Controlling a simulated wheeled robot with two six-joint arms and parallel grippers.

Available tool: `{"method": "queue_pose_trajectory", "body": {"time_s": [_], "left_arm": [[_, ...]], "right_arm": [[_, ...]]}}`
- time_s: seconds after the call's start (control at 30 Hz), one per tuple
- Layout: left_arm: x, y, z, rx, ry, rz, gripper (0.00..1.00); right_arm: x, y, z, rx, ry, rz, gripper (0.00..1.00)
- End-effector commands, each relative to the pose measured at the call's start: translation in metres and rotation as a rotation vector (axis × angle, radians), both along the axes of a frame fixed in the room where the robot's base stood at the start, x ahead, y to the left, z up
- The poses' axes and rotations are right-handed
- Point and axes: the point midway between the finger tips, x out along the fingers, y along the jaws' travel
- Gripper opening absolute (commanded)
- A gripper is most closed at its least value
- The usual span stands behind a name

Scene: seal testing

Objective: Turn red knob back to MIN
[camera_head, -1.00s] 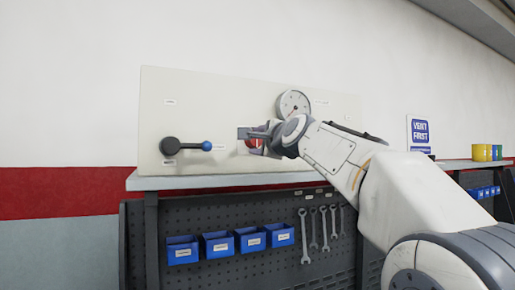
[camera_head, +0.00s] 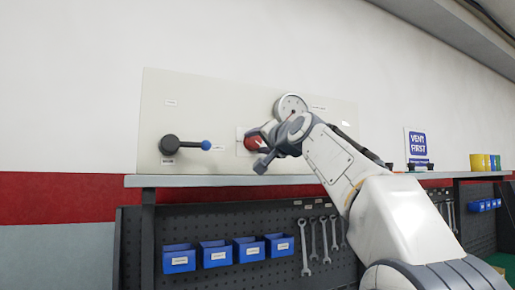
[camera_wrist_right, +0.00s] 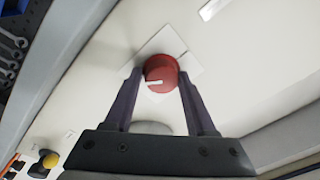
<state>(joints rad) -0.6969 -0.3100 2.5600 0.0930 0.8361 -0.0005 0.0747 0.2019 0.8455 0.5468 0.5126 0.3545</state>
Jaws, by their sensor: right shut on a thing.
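The red knob (camera_head: 253,141) sits on the cream panel (camera_head: 215,95), to the right of a black lever with a blue ball end (camera_head: 185,145). My right gripper (camera_head: 258,150) is at the knob and partly covers it. In the right wrist view the red knob (camera_wrist_right: 161,73) lies between the two fingertips of my right gripper (camera_wrist_right: 160,78), which is shut on it. A white pointer line shows on the knob's face. The knob's small labels are not readable. My left gripper is not in view.
A round gauge (camera_head: 291,107) is on the panel above my right wrist. Below the panel's shelf are blue bins (camera_head: 214,253) and hanging wrenches (camera_head: 304,247). A "VENT FIRST" sign (camera_head: 418,143) and coloured containers (camera_head: 485,162) are at the right.

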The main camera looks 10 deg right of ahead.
Motion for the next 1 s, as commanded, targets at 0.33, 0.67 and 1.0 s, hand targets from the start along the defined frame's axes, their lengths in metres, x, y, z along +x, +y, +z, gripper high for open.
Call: {"method": "queue_pose_trajectory", "body": {"time_s": [0.33,0.67,1.0], "left_arm": [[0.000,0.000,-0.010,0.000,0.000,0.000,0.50],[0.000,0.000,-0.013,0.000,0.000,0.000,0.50],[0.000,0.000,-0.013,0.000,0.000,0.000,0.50]], "right_arm": [[-0.002,0.000,0.004,-0.322,-0.075,0.000,0.01],[-0.002,0.000,0.005,-0.629,-0.134,0.000,0.01],[-0.002,0.001,0.005,-0.946,-0.192,0.002,0.01]]}}
